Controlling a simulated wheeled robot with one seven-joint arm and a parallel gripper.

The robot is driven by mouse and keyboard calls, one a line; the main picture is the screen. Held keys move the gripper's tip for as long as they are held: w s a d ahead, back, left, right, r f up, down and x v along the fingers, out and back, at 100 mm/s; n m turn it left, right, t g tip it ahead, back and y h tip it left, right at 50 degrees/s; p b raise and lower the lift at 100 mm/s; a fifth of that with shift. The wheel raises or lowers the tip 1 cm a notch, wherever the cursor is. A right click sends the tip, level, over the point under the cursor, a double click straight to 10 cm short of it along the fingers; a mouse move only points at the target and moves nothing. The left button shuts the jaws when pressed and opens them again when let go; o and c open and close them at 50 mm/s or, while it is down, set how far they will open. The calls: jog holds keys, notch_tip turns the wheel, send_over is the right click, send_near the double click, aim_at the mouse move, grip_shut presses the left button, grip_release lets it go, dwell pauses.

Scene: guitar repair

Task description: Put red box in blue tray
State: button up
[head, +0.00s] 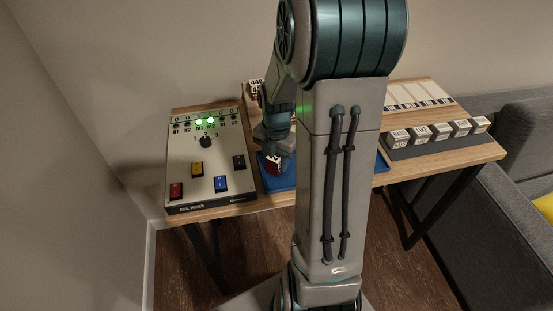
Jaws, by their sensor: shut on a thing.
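The red box (272,165) shows below my gripper (273,156), and my gripper is shut on it. The fingertips are small and partly hidden in this view. The blue tray (278,184) lies on the wooden table under and around the red box. The box is over the tray's left part; I cannot tell whether it touches the tray floor. My arm hides the middle of the tray, and its right edge (382,162) shows on the other side of the arm.
A control panel (205,160) with buttons, a knob and green lights stands left of the tray. A dark rack (436,141) with several labelled white blocks is at the right. A labelled board (415,95) lies behind it. A grey sofa (520,135) stands beyond the table's right end.

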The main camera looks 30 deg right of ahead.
jog(key=shift+f, duration=0.15)
jog(key=o, duration=1.1)
jog(key=shift+c, duration=0.2)
